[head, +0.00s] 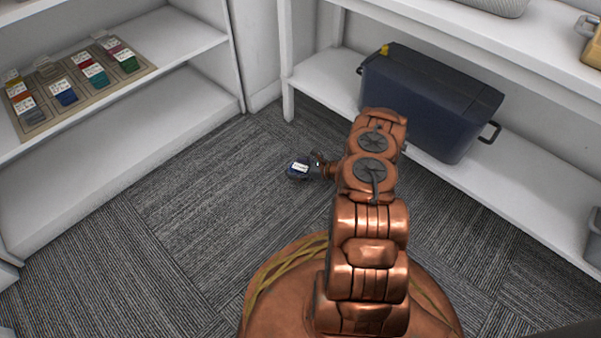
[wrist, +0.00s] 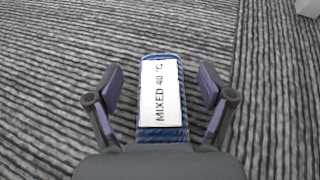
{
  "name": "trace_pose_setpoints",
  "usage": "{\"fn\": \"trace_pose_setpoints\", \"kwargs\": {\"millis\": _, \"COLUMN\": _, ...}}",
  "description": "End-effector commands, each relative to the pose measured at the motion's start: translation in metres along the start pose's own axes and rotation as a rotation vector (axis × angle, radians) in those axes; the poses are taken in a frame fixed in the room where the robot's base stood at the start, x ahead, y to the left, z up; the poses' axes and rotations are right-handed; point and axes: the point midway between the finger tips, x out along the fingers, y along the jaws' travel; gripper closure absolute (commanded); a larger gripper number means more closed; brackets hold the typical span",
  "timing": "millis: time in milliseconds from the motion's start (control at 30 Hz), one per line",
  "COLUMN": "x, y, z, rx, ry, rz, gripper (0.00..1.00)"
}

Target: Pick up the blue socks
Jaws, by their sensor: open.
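A blue striped bundle with a white label reading "MIXED 40 °C" (wrist: 161,100), which looks like the blue socks, lies on the carpet in the wrist view. It also shows small in the head view (head: 298,168). My gripper (wrist: 161,84) is open, with one finger on each side of the bundle and a visible gap on both sides. In the head view my gripper (head: 315,166) is low over the carpet at the bundle. Its lower side is hidden.
A beige tray (head: 75,102) with several coloured, labelled bundles, one of them blue (head: 64,93), sits on the left white shelf (head: 180,42). A dark blue bin (head: 425,100) stands on the right shelf's lower board. The carpet around the bundle is clear.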

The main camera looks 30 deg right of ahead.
Motion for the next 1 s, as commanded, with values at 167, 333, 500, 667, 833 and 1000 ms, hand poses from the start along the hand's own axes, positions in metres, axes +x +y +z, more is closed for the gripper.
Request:
{"fn": "trace_pose_setpoints", "kwargs": {"millis": 167, "x": -0.0003, "y": 0.0001, "z": 0.0004, "rx": 0.0, "ry": 0.0, "rz": 0.0, "gripper": 0.25}}
{"fn": "trace_pose_setpoints", "kwargs": {"millis": 333, "x": -0.0003, "y": 0.0002, "z": 0.0003, "rx": 0.0, "ry": 0.0, "rz": 0.0, "gripper": 0.43}}
{"fn": "trace_pose_setpoints", "kwargs": {"millis": 500, "x": -0.0003, "y": 0.0002, "z": 0.0002, "rx": 0.0, "ry": 0.0, "rz": 0.0, "gripper": 0.6}}
{"fn": "trace_pose_setpoints", "kwargs": {"millis": 667, "x": -0.0003, "y": 0.0002, "z": 0.0003, "rx": 0.0, "ry": -0.001, "rz": 0.001, "gripper": 0.73}}
{"fn": "trace_pose_setpoints", "kwargs": {"millis": 833, "x": -0.0003, "y": 0.0003, "z": 0.0003, "rx": 0.0, "ry": 0.0, "rz": 0.001, "gripper": 0.73}}
{"fn": "trace_pose_setpoints", "kwargs": {"millis": 1000, "x": -0.0029, "y": 0.0002, "z": 0.0074, "rx": -0.001, "ry": -0.001, "rz": 0.001, "gripper": 0.73}}
